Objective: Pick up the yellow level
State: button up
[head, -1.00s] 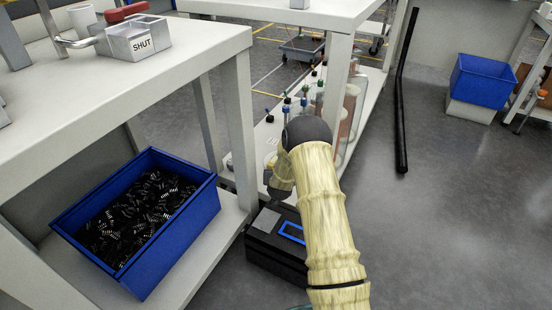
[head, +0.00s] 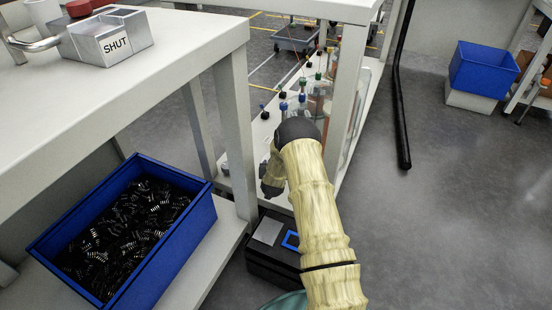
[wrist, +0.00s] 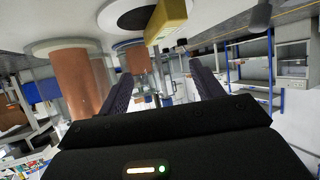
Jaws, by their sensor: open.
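The yellow level (wrist: 166,20) shows at the top of the wrist view as a yellow block against a white surface, beside a dark round patch. My gripper (wrist: 162,82) is open, with its two dark fingers apart and nothing between them. The level appears beyond the fingertips and apart from them. In the head view I cannot make out the level. There my arm reaches toward the low white shelf (head: 243,190), and its own links hide most of the gripper.
Clear jars with brown contents (wrist: 82,82) stand close to my gripper in the wrist view. Blue-capped bottles (head: 283,106) line the shelf, near a white table leg (head: 350,90). A blue bin of black parts (head: 165,250) is at left.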

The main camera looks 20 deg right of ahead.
jog(key=b+x, duration=0.1)
jog(key=x, duration=0.1)
jog(key=b+x, duration=0.4)
jog(key=shift+w+a+f, duration=0.2)
jog(key=shift+f, duration=0.1)
jog(key=shift+w+d, duration=0.1)
jog(key=shift+d, duration=0.1)
jog(key=shift+d, duration=0.15)
jog(key=w+f+b, duration=0.1)
jog(key=f+b, duration=0.1)
jog(key=b, duration=0.1)
jog(key=shift+w, duration=0.35)
jog(key=shift+b+x, duration=0.8)
jog(key=shift+x, duration=0.1)
jog(key=shift+w+d+f+b, duration=0.2)
jog(key=shift+w+b, duration=0.1)
jog(key=shift+w, duration=0.1)
jog(key=shift+r, duration=0.1)
